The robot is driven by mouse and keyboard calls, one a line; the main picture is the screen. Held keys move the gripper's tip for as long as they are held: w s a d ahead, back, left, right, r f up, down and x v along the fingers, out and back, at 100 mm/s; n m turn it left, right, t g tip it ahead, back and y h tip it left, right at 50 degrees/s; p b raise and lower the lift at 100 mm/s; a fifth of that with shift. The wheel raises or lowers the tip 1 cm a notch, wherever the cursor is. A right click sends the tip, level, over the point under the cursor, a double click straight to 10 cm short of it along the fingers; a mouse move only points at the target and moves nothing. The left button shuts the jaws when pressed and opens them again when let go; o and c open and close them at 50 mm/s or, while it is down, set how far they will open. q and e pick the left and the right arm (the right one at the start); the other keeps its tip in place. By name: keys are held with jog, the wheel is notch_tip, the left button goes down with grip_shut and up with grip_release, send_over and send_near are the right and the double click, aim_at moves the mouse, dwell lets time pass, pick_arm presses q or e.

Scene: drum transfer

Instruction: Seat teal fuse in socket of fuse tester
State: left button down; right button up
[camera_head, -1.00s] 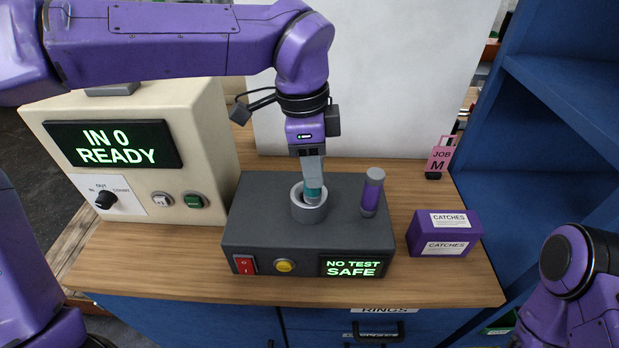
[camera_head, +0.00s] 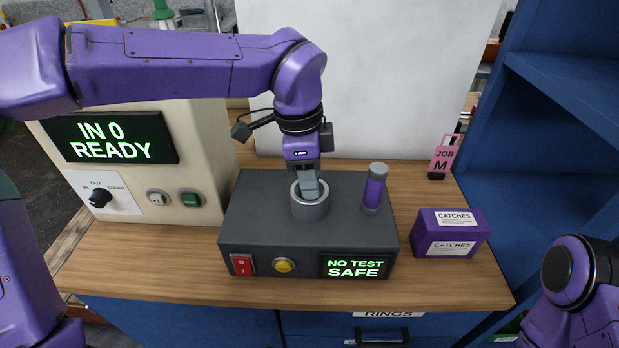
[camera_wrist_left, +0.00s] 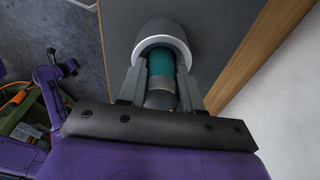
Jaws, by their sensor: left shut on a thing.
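My left gripper (camera_head: 310,188) is at the mouth of the round grey socket (camera_head: 311,209) on top of the dark grey fuse tester (camera_head: 258,215). Its fingers are shut on the teal fuse (camera_wrist_left: 161,65), which shows between them in the left wrist view. The fuse's far end is inside the socket (camera_wrist_left: 163,32); its grey near end is between the fingers. In the head view the fuse is hidden by the fingers and socket rim. The tester's display (camera_head: 355,267) reads NO TEST SAFE. My right gripper is out of view; only part of that arm shows at lower right.
A purple fuse (camera_head: 374,190) stands upright on the tester, right of the socket. A purple CATCHES box (camera_head: 448,233) lies further right, before a pink JOB M tag (camera_head: 443,156). A beige counter box (camera_head: 200,150) reading IN 0 READY stands left. Blue shelving (camera_head: 560,130) bounds the right.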

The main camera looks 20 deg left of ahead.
pick_arm(q)
jog(key=shift+s+f, duration=0.15)
jog(key=shift+f, duration=0.4)
jog(key=c, duration=0.8)
grip_release()
jog(key=shift+f, duration=0.1)
jog(key=shift+o, duration=0.2)
jog(key=shift+a+f, duration=0.1)
jog(key=shift+r, duration=0.25)
jog(key=shift+r+p, duration=0.55)
jog(key=shift+p, duration=0.25)
jog(key=r, duration=0.8)
jog(key=a+r+b, duration=0.1)
jog(key=r, duration=0.3)
jog(key=shift+a+r, duration=0.1)
